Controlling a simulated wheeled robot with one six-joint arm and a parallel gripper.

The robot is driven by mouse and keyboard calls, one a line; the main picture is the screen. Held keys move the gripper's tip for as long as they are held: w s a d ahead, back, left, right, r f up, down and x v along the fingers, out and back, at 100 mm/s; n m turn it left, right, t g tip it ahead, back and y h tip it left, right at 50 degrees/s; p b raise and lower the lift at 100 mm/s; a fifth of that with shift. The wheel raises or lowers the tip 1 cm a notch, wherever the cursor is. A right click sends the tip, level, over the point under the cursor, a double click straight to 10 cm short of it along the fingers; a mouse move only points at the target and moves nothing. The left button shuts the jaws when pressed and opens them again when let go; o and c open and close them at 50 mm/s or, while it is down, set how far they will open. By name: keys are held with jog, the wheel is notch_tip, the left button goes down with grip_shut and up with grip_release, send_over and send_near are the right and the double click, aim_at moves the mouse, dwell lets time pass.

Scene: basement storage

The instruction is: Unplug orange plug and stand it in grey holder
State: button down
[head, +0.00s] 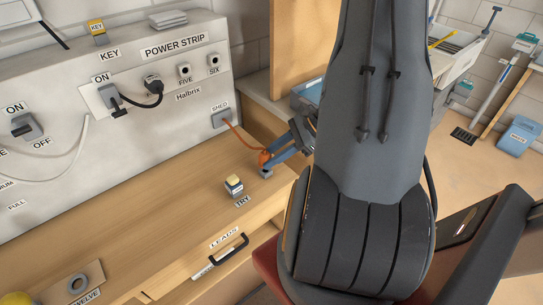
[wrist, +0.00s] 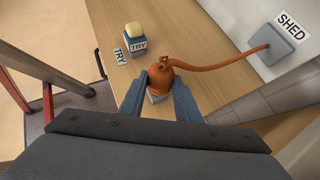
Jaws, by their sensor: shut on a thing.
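The orange plug (wrist: 161,75) is between the two blue fingers of my gripper (wrist: 158,90), which is shut on it. In the head view the plug (head: 264,158) shows as a small orange shape at my gripper (head: 269,163), low over the wooden bench near its right end. Its orange cord runs to the grey SHED box on the panel. A small grey block, seemingly the grey holder (wrist: 156,97), shows just below the plug in the wrist view and under the fingertips in the head view (head: 267,174). I cannot tell whether the plug stands in it or is just above it.
A TRY box (head: 234,187) with a pale yellow button stands on the bench left of my gripper. The power strip panel (head: 182,90) with other plugs and sockets, and the SHED box (head: 221,118), is behind. The bench (head: 160,205) between is mostly clear.

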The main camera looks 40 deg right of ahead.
jog(key=shift+f+b, duration=0.9)
jog(key=shift+f, duration=0.55)
jog(key=c, duration=1.2)
grip_release()
jog(key=shift+d, duration=0.1)
jog(key=b+v, duration=0.1)
jog(key=v, duration=0.6)
jog(key=shift+s+d+r, duration=0.15)
jog(key=shift+d+r, duration=0.05)
jog(key=shift+d, duration=0.05)
jog(key=shift+a, duration=0.15)
